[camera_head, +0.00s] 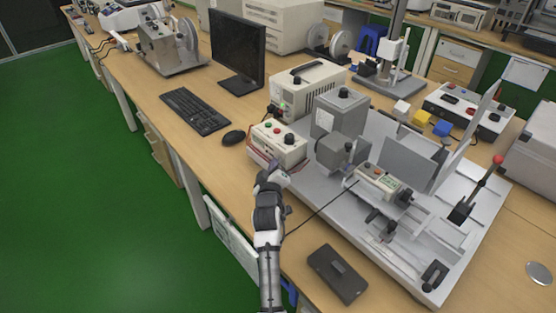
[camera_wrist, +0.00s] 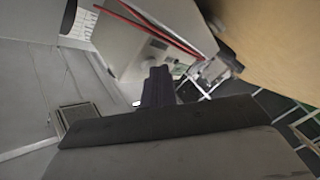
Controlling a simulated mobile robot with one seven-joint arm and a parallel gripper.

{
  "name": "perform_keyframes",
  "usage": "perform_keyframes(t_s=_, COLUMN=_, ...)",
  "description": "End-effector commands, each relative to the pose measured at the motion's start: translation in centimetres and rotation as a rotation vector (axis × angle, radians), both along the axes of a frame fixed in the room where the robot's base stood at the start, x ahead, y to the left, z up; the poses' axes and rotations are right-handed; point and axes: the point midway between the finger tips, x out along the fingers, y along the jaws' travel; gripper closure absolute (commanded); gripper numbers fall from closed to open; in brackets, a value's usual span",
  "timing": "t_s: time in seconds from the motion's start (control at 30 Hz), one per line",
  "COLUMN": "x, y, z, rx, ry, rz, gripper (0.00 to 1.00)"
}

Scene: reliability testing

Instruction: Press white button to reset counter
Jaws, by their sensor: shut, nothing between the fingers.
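My gripper (camera_head: 273,173) is at the front of a beige control box (camera_head: 279,150) with green and red buttons and a black knob. In the wrist view my gripper's dark fingers (camera_wrist: 158,82) are together and empty, in front of a pale panel with red edging. A small counter-like unit (camera_head: 377,183) with coloured buttons sits on the grey test rig, right of my gripper. I cannot pick out the white button for certain in either view. My gripper hides part of the box's lower front, and contact is unclear.
The grey rig plate (camera_head: 440,275) fills the right of the wooden bench. A dark flat box (camera_head: 337,274) lies near the front edge. A mouse (camera_head: 234,137), keyboard (camera_head: 194,110) and monitor (camera_head: 238,50) stand to the left. The green floor (camera_head: 90,200) is clear.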

Motion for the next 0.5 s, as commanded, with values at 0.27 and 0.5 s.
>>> perform_keyframes(t_s=0.27, x=-0.79, y=1.07, z=-0.05, rx=0.000, ry=0.001, rz=0.001, gripper=1.00)
perform_keyframes(t_s=0.5, x=-0.86, y=1.16, z=-0.01, rx=0.000, ry=0.001, rz=-0.001, gripper=1.00)
